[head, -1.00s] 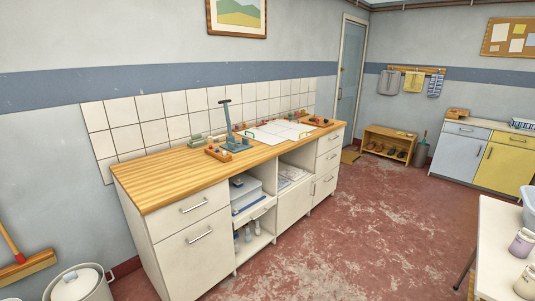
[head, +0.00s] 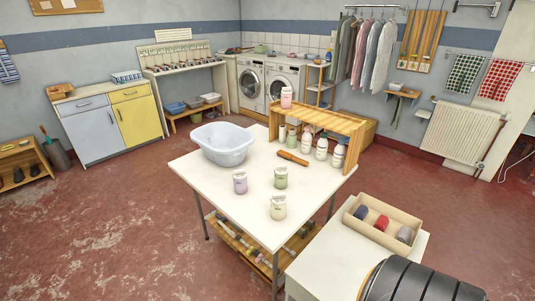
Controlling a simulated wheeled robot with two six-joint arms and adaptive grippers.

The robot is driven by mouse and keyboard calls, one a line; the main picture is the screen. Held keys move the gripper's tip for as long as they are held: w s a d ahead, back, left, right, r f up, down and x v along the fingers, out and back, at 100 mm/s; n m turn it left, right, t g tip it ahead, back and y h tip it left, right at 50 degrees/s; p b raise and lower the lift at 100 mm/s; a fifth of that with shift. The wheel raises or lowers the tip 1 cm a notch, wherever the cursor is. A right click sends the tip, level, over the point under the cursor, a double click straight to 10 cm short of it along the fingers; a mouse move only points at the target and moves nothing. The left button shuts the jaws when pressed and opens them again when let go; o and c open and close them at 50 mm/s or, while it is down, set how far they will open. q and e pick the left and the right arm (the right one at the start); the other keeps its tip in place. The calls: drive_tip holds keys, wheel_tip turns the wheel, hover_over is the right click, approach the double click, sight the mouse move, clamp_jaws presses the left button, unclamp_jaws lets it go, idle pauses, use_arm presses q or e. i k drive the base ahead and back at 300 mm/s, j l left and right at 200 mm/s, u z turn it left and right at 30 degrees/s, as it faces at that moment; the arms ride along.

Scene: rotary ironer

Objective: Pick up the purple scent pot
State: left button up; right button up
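The purple scent pot (head: 240,182) stands upright on the white table (head: 212,190), near its left front part. A green pot (head: 281,178) stands to its right. A cream pot (head: 278,207) stands nearer the table's front corner. A pink pot (head: 286,97) sits on top of the wooden shelf at the table's back. Neither of my grippers shows in the head view.
A pale blue basin (head: 222,144) stands behind the purple pot. A wooden-handled tool (head: 293,158) lies near the wooden shelf (head: 318,122), which has white bottles under it. A tray of rolls (head: 383,222) stands on a lower white surface at right. Open red floor lies left of the table.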

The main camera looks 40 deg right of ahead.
sight(241, 186)
drive_tip(key=i+j+z, duration=0.1)
drive_tip(key=i+z, duration=0.35)
drive_tip(key=i+j+z, duration=0.15)
drive_tip(key=z, duration=0.3)
drive_tip(key=i+j+z, duration=0.65)
drive_tip(key=z, duration=0.25)
drive_tip(key=i+j+z, duration=0.15)
drive_tip(key=j+z, duration=0.3)
drive_tip(key=j, duration=0.15)
drive_tip(key=j+z, duration=0.45)
drive_tip(key=i+j, duration=0.05)
